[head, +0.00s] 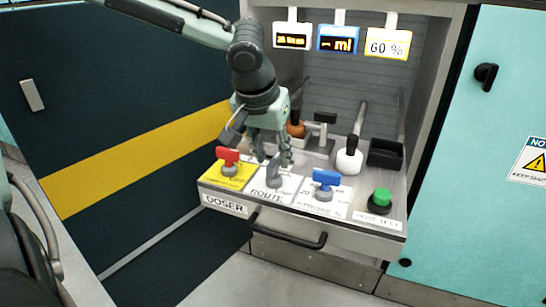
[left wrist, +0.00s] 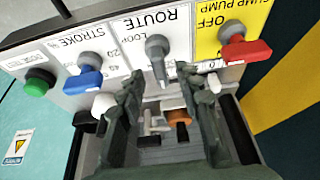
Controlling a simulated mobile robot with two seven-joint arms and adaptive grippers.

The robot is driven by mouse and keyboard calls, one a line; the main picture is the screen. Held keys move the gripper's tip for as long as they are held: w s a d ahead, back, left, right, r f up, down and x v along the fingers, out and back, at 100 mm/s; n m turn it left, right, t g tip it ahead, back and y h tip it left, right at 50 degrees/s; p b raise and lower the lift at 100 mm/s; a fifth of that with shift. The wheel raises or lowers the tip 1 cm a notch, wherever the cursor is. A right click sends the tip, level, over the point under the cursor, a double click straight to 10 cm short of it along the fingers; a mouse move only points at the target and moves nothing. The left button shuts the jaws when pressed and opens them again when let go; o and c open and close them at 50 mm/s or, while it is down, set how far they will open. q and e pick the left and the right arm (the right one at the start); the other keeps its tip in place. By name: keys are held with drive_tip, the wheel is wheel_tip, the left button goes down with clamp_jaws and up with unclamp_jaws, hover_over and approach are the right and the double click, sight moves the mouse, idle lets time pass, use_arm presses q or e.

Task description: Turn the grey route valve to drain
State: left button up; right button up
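The grey route valve (head: 274,178) sits on the white ROUTE label (head: 262,193) of the doser's shelf, between a red-handled valve and a blue-handled one. In the left wrist view the grey valve (left wrist: 157,48) is upside down, its handle pointing down the picture, with "LOOP" printed to its left. My left gripper (head: 272,156) hangs just above and behind the grey valve in the head view and partly covers it. Its two fingers (left wrist: 158,84) are apart, with a clear gap and nothing held. The fingers appear not to touch the valve. My right gripper is in neither view.
The red valve (head: 229,160) and the blue valve (head: 326,181) flank the grey one closely. A green button (head: 381,197) is at the right. A white-based black lever (head: 349,158) and a black box (head: 385,153) stand behind. A drawer handle (head: 287,234) juts out below.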

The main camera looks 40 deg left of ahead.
use_arm(q)
drive_tip(key=v, duration=1)
drive_tip(key=shift+s+r, duration=0.15)
